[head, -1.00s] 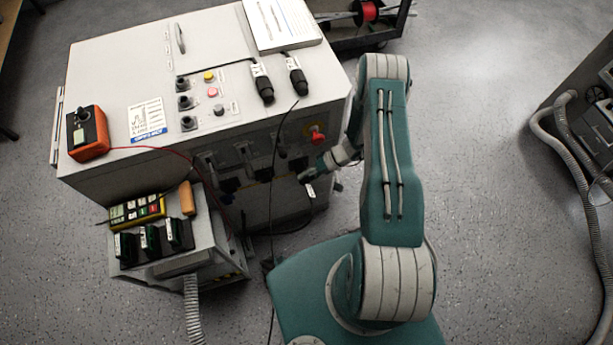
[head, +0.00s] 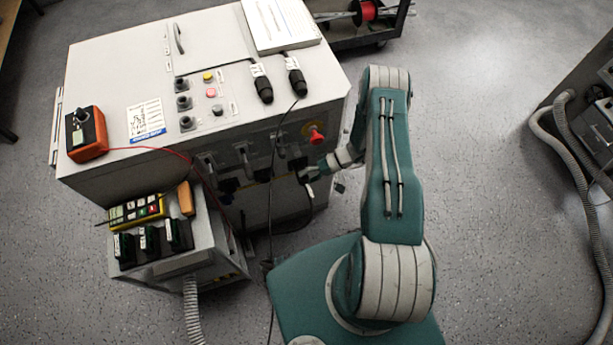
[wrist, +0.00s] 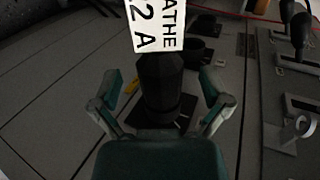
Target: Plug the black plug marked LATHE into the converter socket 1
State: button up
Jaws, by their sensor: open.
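A black plug (wrist: 160,85) stands between the two fingers of my gripper (wrist: 162,104) in the wrist view. Its white tag (wrist: 156,25) reads LATHE and 2.2 A. The fingers are open, with a gap on either side of the plug. The plug's lower end is by a dark square plate (wrist: 148,118); I cannot tell whether it is seated there. In the head view my gripper (head: 312,175) is low at the right end of the cabinet's front, beside a row of dark sockets (head: 262,174). A small white tag (head: 309,190) shows beside it.
The grey cabinet (head: 110,75) carries two more black plugs (head: 263,86), an orange meter (head: 87,134) and a red knob (head: 316,136). A small stand (head: 205,245) with a yellow device stands at front left. Floor to the right is clear up to a hose (head: 570,160).

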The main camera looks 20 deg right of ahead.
jog(key=shift+s, duration=2.5)
jog(key=v, duration=1.2)
notch_tip(320, 180, up, 41)
jog(key=n+h, duration=0.1)
jog(key=h, duration=1)
send_over(311, 191)
jog(key=s+d, duration=0.2)
jog(key=s+a+r+m+t+h, duration=0.1)
jog(key=s+r+t, duration=0.4)
jog(key=s, duration=0.5)
notch_tip(311, 191, up, 3)
jog(key=shift+s+a+f+t+h, duration=0.3)
jog(key=shift+a+h, duration=0.2)
jog(key=shift+a, duration=0.5)
